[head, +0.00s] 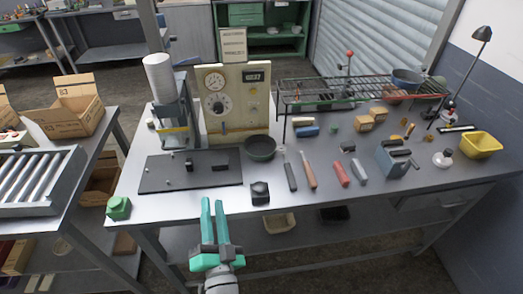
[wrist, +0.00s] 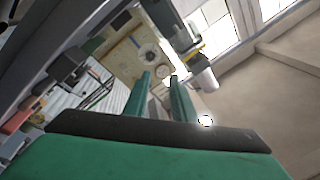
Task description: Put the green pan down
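The green pan (head: 261,153) is a small round dark pan with a greenish outer wall. It sits upright on the metal workbench (head: 215,205), just in front of the cream gauge panel. My gripper (head: 213,202) has two teal fingers and is at the bench's front edge, left of the pan and nearer to me, clearly apart from it. In the wrist view my gripper (wrist: 160,78) shows its fingers apart with nothing between them. I cannot make out the pan in the wrist view.
A black mat (head: 190,180) with small parts lies left of the pan. A dark block (head: 260,193) and several hand tools lie in front and to the right. A wire rack (head: 350,90) holding a blue-grey pan (head: 407,79) stands at the back right. Bare bench lies at the front right.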

